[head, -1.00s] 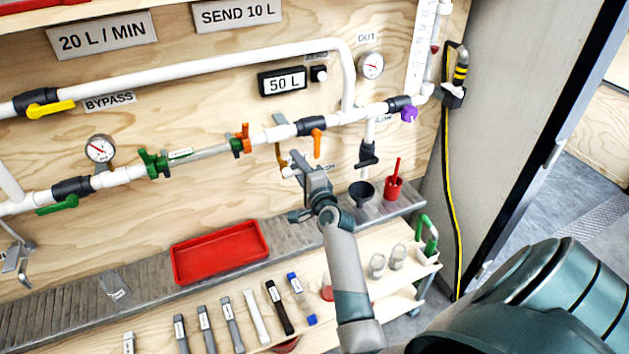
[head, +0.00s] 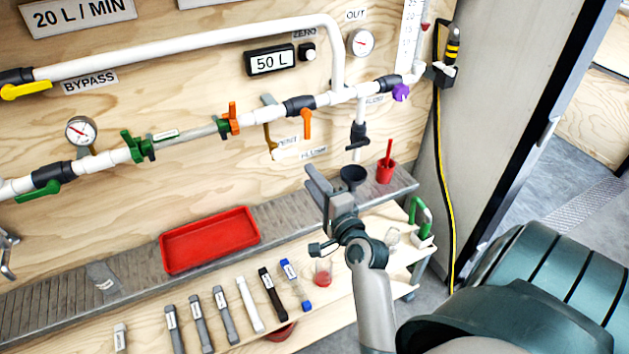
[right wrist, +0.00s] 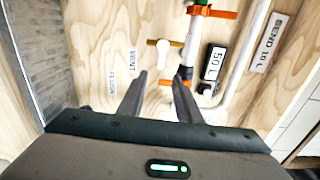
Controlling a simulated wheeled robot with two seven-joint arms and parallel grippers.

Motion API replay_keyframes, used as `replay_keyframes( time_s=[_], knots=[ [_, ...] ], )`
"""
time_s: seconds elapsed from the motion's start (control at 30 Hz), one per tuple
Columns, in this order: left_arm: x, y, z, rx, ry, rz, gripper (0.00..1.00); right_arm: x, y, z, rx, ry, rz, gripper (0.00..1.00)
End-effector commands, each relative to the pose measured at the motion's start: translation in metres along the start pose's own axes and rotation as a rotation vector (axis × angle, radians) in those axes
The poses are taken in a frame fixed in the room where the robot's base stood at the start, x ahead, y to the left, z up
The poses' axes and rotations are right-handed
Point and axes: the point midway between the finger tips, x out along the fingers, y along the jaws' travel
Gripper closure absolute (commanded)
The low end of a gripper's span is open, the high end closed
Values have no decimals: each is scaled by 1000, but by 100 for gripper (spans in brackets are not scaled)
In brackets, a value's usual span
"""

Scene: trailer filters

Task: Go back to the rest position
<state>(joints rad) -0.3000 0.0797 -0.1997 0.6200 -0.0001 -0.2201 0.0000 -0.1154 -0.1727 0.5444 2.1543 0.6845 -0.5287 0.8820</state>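My right gripper (head: 318,182) stands in front of the grey ledge, below the pipe run and clear of it. In the right wrist view its two fingers (right wrist: 160,76) are apart with nothing between them. The vent valve (head: 271,142) with its brass-coloured body hangs under the pipe. It also shows beyond the fingers in the right wrist view (right wrist: 164,52). An orange handle (head: 307,124) points down beside it. My left gripper is in neither view.
A red tray (head: 210,240), a black funnel (head: 352,176) and a red cup (head: 386,172) stand on the ledge (head: 120,284). Several labelled filter pieces lie on the wooden shelf below. A grey wall (head: 490,110) stands at right.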

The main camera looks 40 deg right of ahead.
Motion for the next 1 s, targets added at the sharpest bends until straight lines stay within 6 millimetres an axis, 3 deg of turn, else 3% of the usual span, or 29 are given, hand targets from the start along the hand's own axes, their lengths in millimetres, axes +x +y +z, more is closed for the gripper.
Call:
replay_keyframes(
  time_s=[0.77,0.87,1.0],
  knots=[
    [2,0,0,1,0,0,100,-7,1,0,-2,-1,2,69],
    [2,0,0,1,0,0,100,-5,10,3,-14,-5,18,69],
    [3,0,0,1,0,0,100,2,46,12,-59,-24,77,69]
  ],
)
